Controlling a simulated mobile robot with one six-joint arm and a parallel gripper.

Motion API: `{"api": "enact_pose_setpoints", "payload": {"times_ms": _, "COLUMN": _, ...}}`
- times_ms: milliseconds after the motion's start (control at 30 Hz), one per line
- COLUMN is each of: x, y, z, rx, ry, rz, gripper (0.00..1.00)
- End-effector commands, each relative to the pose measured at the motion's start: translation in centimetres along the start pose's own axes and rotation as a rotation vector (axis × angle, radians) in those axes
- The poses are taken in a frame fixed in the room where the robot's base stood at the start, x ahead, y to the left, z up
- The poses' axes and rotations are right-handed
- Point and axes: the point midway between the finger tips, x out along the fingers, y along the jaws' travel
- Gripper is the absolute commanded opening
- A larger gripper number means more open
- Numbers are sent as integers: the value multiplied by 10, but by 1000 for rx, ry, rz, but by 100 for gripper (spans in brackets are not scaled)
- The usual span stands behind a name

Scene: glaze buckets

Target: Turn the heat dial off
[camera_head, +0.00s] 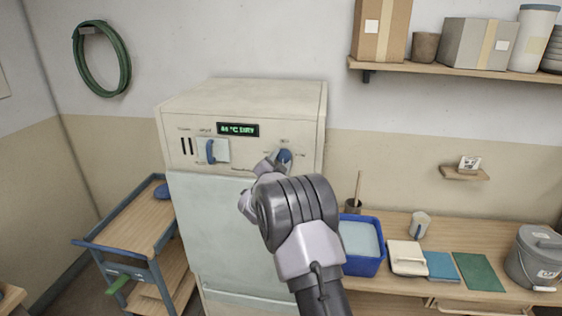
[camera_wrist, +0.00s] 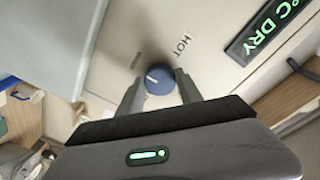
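The heat dial (camera_head: 284,157) is a round blue knob on the right of the cream cabinet's front panel. In the wrist view the dial (camera_wrist: 159,82) shows a short white mark at its left side. The word HOT (camera_wrist: 182,44) stands up and to the right of it, and a blurred label lies up and to the left. My gripper (camera_wrist: 160,86) has its two fingers apart, one on each side of the dial; I cannot tell whether they touch it. In the head view my gripper (camera_head: 275,164) reaches the panel and partly covers the area around the dial.
A green-lit display (camera_head: 238,130) ending in "°C DRY" and a blue-handled switch (camera_head: 211,151) are left of the dial. A blue cart (camera_head: 133,225) stands left of the cabinet (camera_head: 225,99). A workbench (camera_head: 398,285) with a blue tub (camera_head: 360,266) stands right.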

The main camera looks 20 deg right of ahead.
Motion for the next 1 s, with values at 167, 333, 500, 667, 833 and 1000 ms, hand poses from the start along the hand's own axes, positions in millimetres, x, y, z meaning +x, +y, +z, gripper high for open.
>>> {"api": "enact_pose_setpoints", "payload": {"times_ms": 167, "x": 0, "y": 0, "z": 0, "rx": -4, "ry": 0, "rz": 0, "gripper": 2}}
{"api": "enact_pose_setpoints", "payload": {"times_ms": 333, "x": 0, "y": 1, "z": 1, "rx": -42, "ry": 3, "rz": -2, "gripper": 2}}
{"api": "enact_pose_setpoints", "payload": {"times_ms": 500, "x": 0, "y": 2, "z": 2, "rx": -137, "ry": 9, "rz": -8, "gripper": 2}}
{"api": "enact_pose_setpoints", "payload": {"times_ms": 667, "x": 0, "y": 3, "z": 2, "rx": -273, "ry": 18, "rz": -16, "gripper": 2}}
{"api": "enact_pose_setpoints", "payload": {"times_ms": 833, "x": 0, "y": 4, "z": 2, "rx": -435, "ry": 27, "rz": -25, "gripper": 2}}
{"api": "enact_pose_setpoints", "payload": {"times_ms": 1000, "x": 0, "y": 4, "z": 1, "rx": -598, "ry": 36, "rz": -34, "gripper": 2}}
